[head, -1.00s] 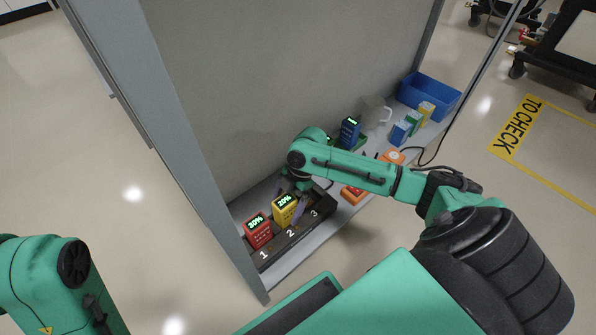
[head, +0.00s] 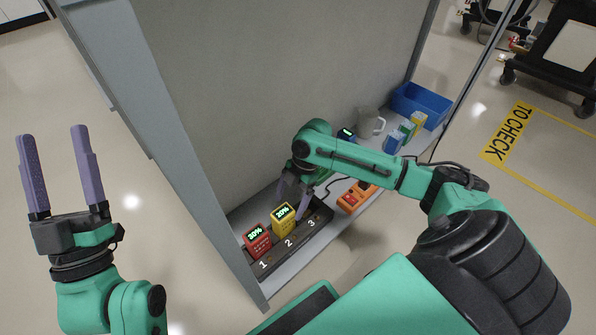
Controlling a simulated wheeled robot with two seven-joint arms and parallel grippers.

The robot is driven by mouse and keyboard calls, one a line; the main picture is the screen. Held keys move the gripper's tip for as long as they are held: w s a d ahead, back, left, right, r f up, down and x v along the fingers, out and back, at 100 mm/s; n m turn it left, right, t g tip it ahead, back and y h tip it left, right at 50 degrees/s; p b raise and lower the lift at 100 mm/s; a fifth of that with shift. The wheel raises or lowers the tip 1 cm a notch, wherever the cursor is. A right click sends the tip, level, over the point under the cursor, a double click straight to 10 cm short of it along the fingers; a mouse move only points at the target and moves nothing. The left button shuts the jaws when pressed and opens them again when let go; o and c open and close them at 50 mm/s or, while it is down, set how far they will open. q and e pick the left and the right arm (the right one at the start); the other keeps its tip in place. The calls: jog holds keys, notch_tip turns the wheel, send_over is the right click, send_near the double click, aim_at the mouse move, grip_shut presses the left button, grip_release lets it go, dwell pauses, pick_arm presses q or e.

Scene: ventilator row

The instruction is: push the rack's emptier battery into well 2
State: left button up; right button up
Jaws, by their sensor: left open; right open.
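The dark rack (head: 292,248) lies on the shelf with wells labelled 1, 2 and 3. A red battery reading 30% (head: 257,246) stands at well 1. A yellow battery reading 20% (head: 284,224) stands at well 2; how deep it sits I cannot tell. My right gripper (head: 293,203) is open, its purple fingers pointing down just behind and right of the yellow battery, near well 3. I cannot tell whether they touch it. My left gripper (head: 62,172) is open and empty, pointing up left of the shelf.
An orange device (head: 350,201) lies right of the rack on the shelf. Farther back are a grey mug (head: 369,122), several small boxes (head: 394,142) and a blue bin (head: 420,105). The shelf's grey upright (head: 190,185) stands between my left gripper and the rack.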

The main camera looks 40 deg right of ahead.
jog(key=shift+p+v, duration=0.45)
jog(key=shift+v, duration=0.6)
pick_arm(q)
notch_tip(320, 180, down, 19)
jog(key=d+n+g+y+p, duration=0.1)
jog(key=d+n+g+y, duration=0.15)
jog(key=g, duration=0.35)
jog(key=s+f+g, duration=0.3)
jog(key=s+f, duration=0.2)
jog(key=f, duration=0.3)
jog(key=s+d+f+g+y+p, duration=0.1)
jog(key=s+f+g, duration=0.2)
jog(key=f, duration=0.6)
jog(key=shift+s+p, duration=0.3)
jog(key=shift+s, duration=0.65)
pick_arm(e)
jog(key=v, duration=0.5)
jog(key=shift+d+r, duration=0.1)
jog(key=shift+r, duration=0.15)
